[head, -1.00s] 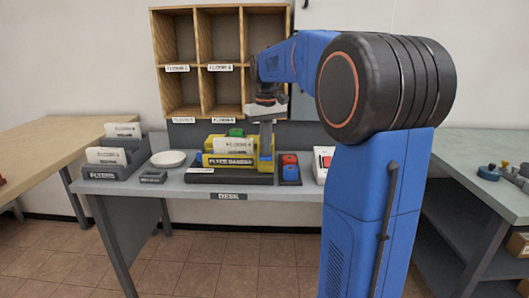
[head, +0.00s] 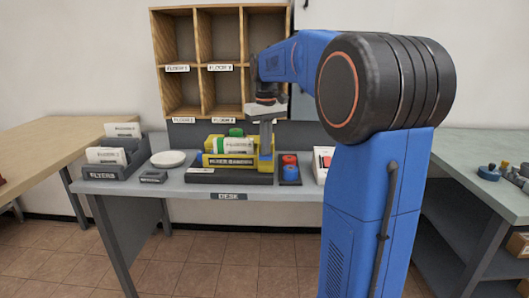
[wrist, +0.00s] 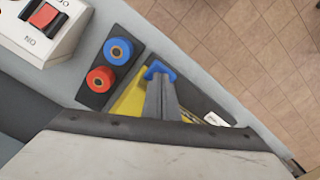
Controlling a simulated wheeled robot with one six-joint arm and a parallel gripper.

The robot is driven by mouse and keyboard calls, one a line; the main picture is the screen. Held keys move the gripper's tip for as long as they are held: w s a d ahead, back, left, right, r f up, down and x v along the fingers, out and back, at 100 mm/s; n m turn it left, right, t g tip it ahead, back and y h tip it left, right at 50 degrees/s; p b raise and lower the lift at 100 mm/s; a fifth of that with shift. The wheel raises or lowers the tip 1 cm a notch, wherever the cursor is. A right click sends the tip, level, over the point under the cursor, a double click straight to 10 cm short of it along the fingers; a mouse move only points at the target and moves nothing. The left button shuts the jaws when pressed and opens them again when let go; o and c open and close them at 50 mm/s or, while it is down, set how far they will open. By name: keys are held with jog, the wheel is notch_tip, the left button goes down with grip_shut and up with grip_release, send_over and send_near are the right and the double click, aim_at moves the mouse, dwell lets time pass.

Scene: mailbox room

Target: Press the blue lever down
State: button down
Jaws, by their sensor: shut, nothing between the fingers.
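The yellow flyer bander (head: 228,161) stands on the desk, with a green part (head: 236,132) on top and a white labelled flyer (head: 238,146) in it. Green now shows beside the flyer, perhaps a band. My gripper (head: 266,150) points down at the bander's right end, shut and empty. In the wrist view the blue lever (wrist: 158,70) shows at the tips of my grey fingers (wrist: 160,98), which overlap it and seem to touch it from above. Most of the lever is hidden behind the fingers.
Right of the bander is a panel with a red button (head: 289,159) and a blue button (head: 289,170), then a white switch box (head: 323,163). A flyer tray (head: 113,165) and white plate (head: 168,158) stand left. Wooden pigeonholes (head: 196,60) hang behind.

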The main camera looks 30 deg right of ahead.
notch_tip(320, 180, up, 8)
jog(key=shift+f, duration=0.2)
dwell(0.6)
dwell(0.6)
jog(key=s+a+f+t, duration=0.1)
jog(key=s+a+f, duration=0.35)
jog(key=s, duration=0.35)
jog(key=s+a+f+t, duration=0.1)
jog(key=s+a+f, duration=0.2)
jog(key=s+a, duration=0.4)
jog(key=s+a+f+t, duration=0.2)
jog(key=s+a+f, duration=0.2)
jog(key=s+f, duration=1)
jog(key=shift+s+a+n+t, duration=0.15)
jog(key=shift+s+n+t, duration=0.25)
jog(key=shift+s, duration=0.2)
